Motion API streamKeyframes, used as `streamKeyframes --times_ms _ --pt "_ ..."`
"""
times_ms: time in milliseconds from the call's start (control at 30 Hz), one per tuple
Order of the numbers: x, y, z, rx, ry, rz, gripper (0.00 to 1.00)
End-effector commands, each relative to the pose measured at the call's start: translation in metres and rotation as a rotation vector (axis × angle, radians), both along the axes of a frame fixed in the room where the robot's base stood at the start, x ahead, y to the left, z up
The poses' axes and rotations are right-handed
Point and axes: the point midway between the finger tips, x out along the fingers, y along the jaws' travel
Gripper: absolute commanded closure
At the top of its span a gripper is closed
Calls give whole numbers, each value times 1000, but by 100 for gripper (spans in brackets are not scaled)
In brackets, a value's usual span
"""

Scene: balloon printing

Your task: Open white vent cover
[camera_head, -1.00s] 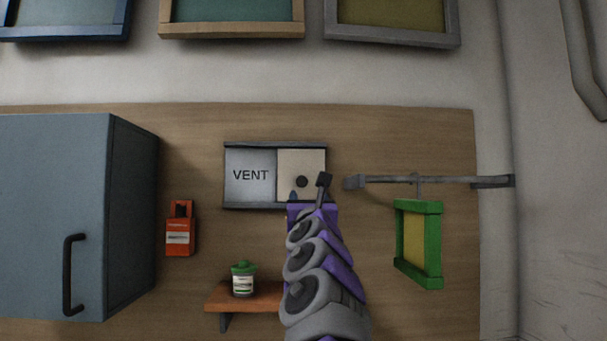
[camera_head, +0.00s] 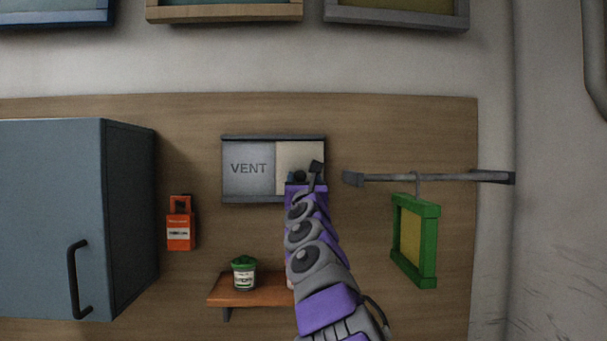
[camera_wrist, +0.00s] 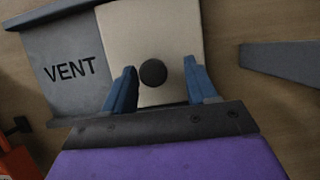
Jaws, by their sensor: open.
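The white vent cover (camera_head: 297,160) is a pale panel on the right half of the grey vent frame (camera_head: 249,174) marked VENT. In the wrist view the white cover (camera_wrist: 155,36) carries a round dark knob (camera_wrist: 153,72). My gripper (camera_wrist: 161,84) is open, with one blue finger left of the knob and the other to its right. The knob lies between the fingers, with gaps on both sides. In the head view my gripper (camera_head: 305,176) is in front of the cover's lower part and hides most of the knob.
A grey wall rail (camera_head: 445,178) with a hanging green frame (camera_head: 414,240) is to the right. An orange container (camera_head: 180,225) hangs at left beside the blue cabinet (camera_head: 60,210). A small shelf (camera_head: 252,291) with a green-lidded jar (camera_head: 243,272) is below the vent.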

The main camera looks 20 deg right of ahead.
Motion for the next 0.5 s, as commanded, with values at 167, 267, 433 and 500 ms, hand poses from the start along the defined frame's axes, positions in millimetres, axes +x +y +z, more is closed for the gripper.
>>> streamKeyframes --times_ms 167,267,433,500 --pt "2 2 1 -1 -1 0 43" --pt "2 1 1 -1 0 0 43" --pt "2 -1 0 0 0 0 51" --pt "2 -1 0 0 1 0 58"
